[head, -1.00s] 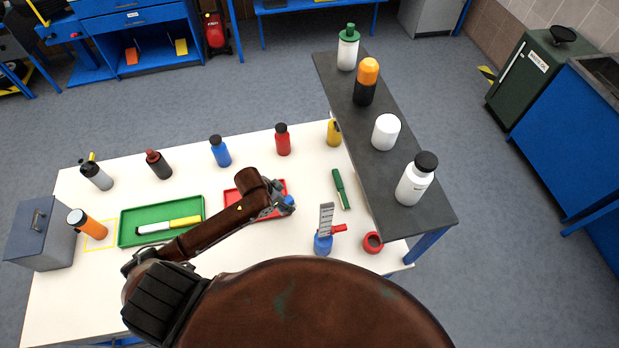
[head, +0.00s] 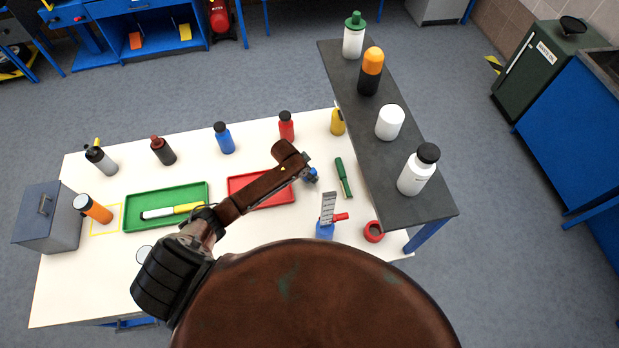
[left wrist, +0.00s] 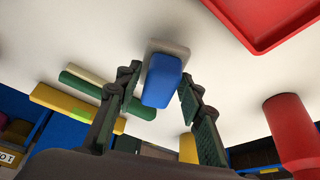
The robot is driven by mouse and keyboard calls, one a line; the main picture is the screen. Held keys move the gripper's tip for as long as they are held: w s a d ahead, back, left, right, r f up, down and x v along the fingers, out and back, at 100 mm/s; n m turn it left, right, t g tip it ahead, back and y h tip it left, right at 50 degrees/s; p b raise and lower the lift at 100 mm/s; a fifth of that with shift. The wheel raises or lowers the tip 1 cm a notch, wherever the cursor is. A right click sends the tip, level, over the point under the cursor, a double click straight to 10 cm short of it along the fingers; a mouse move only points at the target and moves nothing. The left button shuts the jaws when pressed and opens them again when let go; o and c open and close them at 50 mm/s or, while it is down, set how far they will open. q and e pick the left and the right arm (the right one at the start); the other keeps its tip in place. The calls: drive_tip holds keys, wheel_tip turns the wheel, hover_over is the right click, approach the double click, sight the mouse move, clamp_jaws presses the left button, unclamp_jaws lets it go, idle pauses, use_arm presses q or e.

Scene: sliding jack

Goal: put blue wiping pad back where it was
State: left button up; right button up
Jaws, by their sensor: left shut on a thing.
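The blue wiping pad (left wrist: 162,80) has a pale grey layer on one side and sits between the two fingers of my left gripper (left wrist: 160,88). The left gripper is shut on it. In the head view the left gripper (head: 305,170) is just right of the red tray's far right corner, with a bit of the blue pad (head: 312,177) showing past the fingers. Most of the pad is hidden there. The red tray (head: 284,197) looks empty where it shows; my arm covers part of it. My right gripper is not in view.
A green-handled tool (head: 342,172) lies right of the pad. A blue jack (head: 325,230) with a ruler-like plate and a red ring (head: 374,231) stand nearer. A red bottle (head: 286,127) and a yellow bottle (head: 338,122) stand behind. A dark raised shelf (head: 400,205) bounds the right.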

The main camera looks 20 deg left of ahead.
use_arm(q)
wheel_tip(320, 180, down, 2)
drive_tip(key=shift+w+f, duration=0.1)
drive_tip(key=shift+f, duration=0.55)
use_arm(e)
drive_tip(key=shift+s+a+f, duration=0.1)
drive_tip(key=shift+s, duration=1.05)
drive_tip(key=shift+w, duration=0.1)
use_arm(q)
drive_tip(key=o, duration=0.7)
drive_tip(key=shift+f, duration=0.1)
drive_tip(key=shift+c, duration=0.2)
drive_tip(key=o, duration=0.4)
drive_tip(key=shift+o, duration=0.2)
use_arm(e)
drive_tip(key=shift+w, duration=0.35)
